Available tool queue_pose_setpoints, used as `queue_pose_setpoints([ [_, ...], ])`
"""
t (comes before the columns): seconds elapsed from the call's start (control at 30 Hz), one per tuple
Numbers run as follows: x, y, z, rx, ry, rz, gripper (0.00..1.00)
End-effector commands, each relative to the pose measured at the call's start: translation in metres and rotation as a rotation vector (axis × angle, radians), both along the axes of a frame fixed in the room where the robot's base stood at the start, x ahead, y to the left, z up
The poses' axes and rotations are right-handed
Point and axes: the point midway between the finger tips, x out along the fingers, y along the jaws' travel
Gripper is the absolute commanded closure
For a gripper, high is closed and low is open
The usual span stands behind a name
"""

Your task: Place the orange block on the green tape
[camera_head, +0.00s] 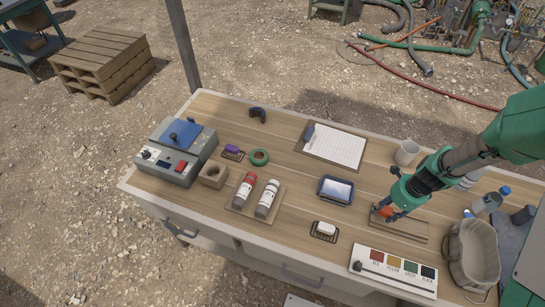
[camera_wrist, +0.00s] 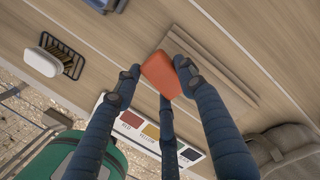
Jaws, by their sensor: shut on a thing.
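The orange block (camera_wrist: 160,74) is held between the dark fingers of my gripper (camera_wrist: 162,82) in the wrist view. In the head view my gripper (camera_head: 384,207) is at the right of the table, with the orange block (camera_head: 387,213) partly hidden by the fingers. The block is over a flat wooden board (camera_head: 404,228); I cannot tell whether it touches it. The green tape (camera_head: 258,150) is a roll lying flat on the table, left of centre, well away from my gripper.
Between gripper and tape are a blue tray (camera_head: 335,201) and a clipboard (camera_head: 336,145). Two bottles (camera_head: 267,199) lie on a board in front of the tape. A purple item (camera_head: 232,148) is in a wire rack beside it. A cup (camera_head: 406,153) stands near my arm.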

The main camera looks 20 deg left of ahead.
Motion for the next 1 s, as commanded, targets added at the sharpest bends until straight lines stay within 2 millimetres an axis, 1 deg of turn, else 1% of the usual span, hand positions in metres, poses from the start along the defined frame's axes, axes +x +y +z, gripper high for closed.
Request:
queue_pose_setpoints([
  [0.17, 0.007, 0.022, 0.002, -0.001, 0.001, 0.016, 0.86],
  [0.27, 0.013, 0.041, 0.004, -0.002, 0.0, 0.026, 0.86],
  [0.37, 0.019, 0.065, 0.006, -0.003, 0.0, 0.039, 0.86],
  [0.67, 0.03, 0.145, 0.013, -0.006, 0.0, 0.08, 0.86],
  [0.87, 0.031, 0.202, 0.017, -0.007, -0.001, 0.106, 0.86],
  [1.0, 0.027, 0.242, 0.02, -0.007, -0.002, 0.123, 0.86],
])
